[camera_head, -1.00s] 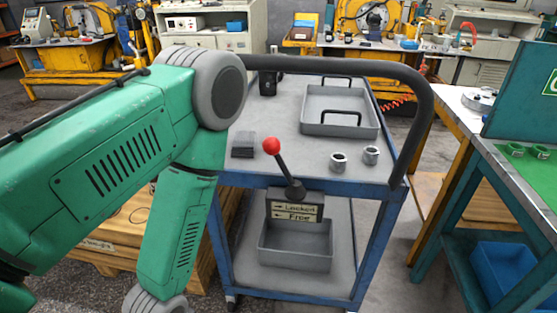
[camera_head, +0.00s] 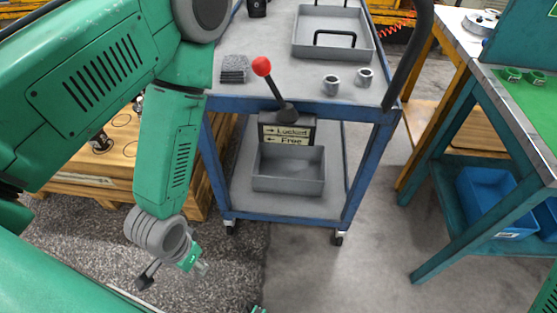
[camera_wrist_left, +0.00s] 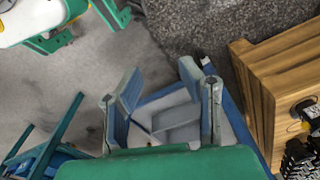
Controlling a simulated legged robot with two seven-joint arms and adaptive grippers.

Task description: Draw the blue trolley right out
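The blue trolley (camera_head: 350,109) stands ahead, with grey shelves and castors on the floor. Its dark curved push handle (camera_head: 408,60) shows partly at the right. A lever with a red knob (camera_head: 261,66) leans left above a sign (camera_head: 287,132) reading Locked with a right arrow and Free with a left arrow. My left gripper (camera_head: 178,273) hangs low, left of the trolley and apart from it. In the left wrist view its two fingers (camera_wrist_left: 160,75) are spread, with the trolley (camera_wrist_left: 240,125) behind them. My right gripper cannot be made out.
The trolley carries a grey tray (camera_head: 334,52), two metal rings and a dark block; a grey bin (camera_head: 289,180) sits below. A wooden pallet box (camera_head: 108,150) is close on the left. A green workbench (camera_head: 470,130) stands right. The floor in front is clear.

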